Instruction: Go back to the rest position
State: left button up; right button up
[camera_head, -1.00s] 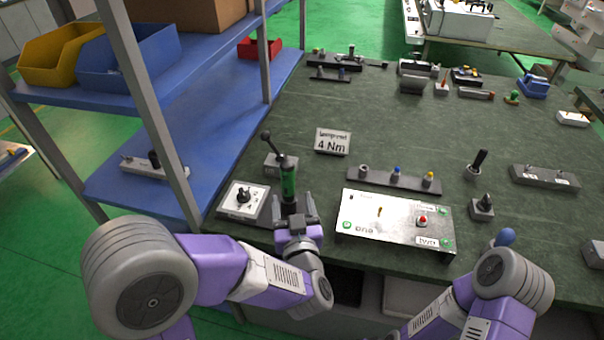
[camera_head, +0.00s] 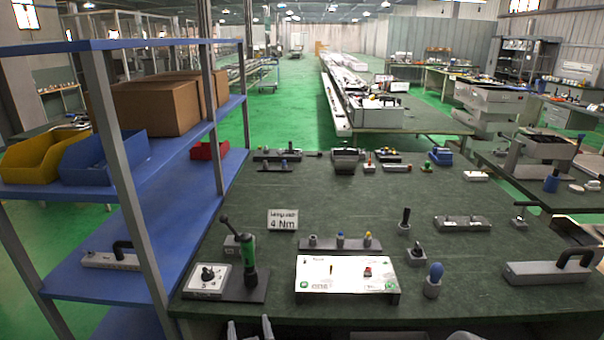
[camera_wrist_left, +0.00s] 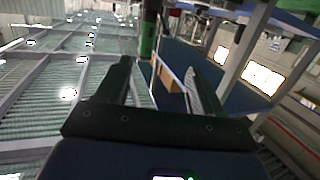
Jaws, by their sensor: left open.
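My left gripper (camera_head: 250,330) shows only its two fingertips at the bottom edge of the head view, below the table's front edge. Its fingers are apart with nothing between them. In the left wrist view the open gripper (camera_wrist_left: 160,85) points toward the shelf and hall, and part of a green cylinder (camera_wrist_left: 149,35) shows beyond the fingers. The green-handled tool (camera_head: 248,262) stands upright on its dark base at the table's front left, clear of the gripper. My right gripper does not show.
The dark green table (camera_head: 350,200) carries a white panel box (camera_head: 346,279), a "4 Nm" sign (camera_head: 283,219), a dial box (camera_head: 207,280) and several small fixtures. A blue shelf (camera_head: 180,225) with yellow and blue bins stands at the left.

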pick_arm(q)
notch_tip(320, 180, down, 20)
jog(key=s+r+m+g+h+p, duration=0.1)
jog(key=g+h+p, duration=0.1)
jog(key=g+h, duration=0.4)
jog(key=s+d+f+g+h+p, duration=0.1)
jog(key=s+f+g+h, duration=0.1)
jog(key=s+f+g, duration=0.7)
jog(key=s+f, duration=0.4)
jog(key=s, duration=0.4)
jog(key=shift+s+d+f+h+p, duration=0.2)
jog(key=shift+d+f+h+p, duration=0.1)
jog(key=shift+d+h+p, duration=0.1)
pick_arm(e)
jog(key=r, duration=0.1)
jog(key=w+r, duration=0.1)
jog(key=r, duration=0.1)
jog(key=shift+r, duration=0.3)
